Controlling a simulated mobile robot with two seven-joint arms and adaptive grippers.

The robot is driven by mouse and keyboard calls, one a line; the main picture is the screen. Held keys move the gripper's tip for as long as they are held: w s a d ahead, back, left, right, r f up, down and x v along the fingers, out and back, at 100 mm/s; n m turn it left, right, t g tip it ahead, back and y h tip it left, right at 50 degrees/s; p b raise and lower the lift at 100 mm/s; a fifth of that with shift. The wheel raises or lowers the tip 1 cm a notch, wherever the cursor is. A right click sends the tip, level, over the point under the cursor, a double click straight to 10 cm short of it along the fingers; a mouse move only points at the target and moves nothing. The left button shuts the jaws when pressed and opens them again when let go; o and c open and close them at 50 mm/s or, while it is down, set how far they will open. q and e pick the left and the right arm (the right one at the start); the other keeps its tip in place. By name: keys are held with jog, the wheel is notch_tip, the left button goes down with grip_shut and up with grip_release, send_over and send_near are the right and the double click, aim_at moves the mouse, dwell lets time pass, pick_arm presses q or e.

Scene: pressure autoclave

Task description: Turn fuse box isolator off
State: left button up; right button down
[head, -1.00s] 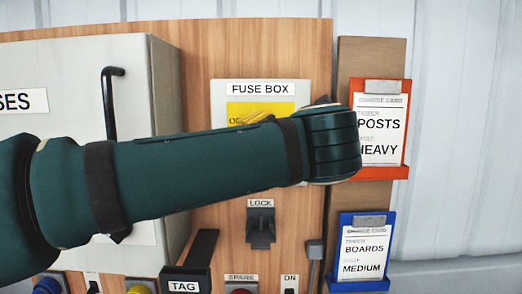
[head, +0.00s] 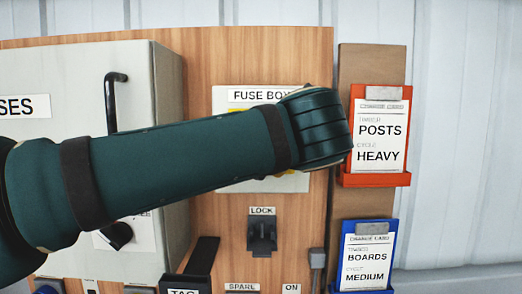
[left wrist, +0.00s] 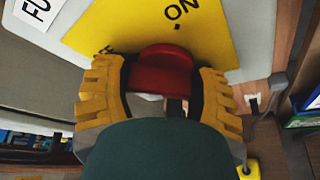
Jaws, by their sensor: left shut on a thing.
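The fuse box (head: 221,101) is a pale box on the wooden board, with a "FUSE BOX" label and a sliver of yellow plate. My left forearm and wrist cover most of it in the head view. In the left wrist view the yellow plate (left wrist: 140,28) shows the word "ON", and the red isolator handle (left wrist: 163,72) stands out from it. My left gripper (left wrist: 160,95) has its yellow fingers on both sides of the handle and is shut on it. The gripper's fingers are hidden in the head view. My right gripper is not in view.
A grey cabinet (head: 60,75) with a black handle (head: 112,100) is at left. Right are a red card holder (head: 377,179) and a blue one (head: 361,288). Below are a lock fitting (head: 262,235) and a tag holder (head: 203,257).

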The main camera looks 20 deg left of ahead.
pick_arm(q)
jog(key=o, duration=1.2)
jog(key=shift+d, duration=0.1)
jog(key=v, duration=1.2)
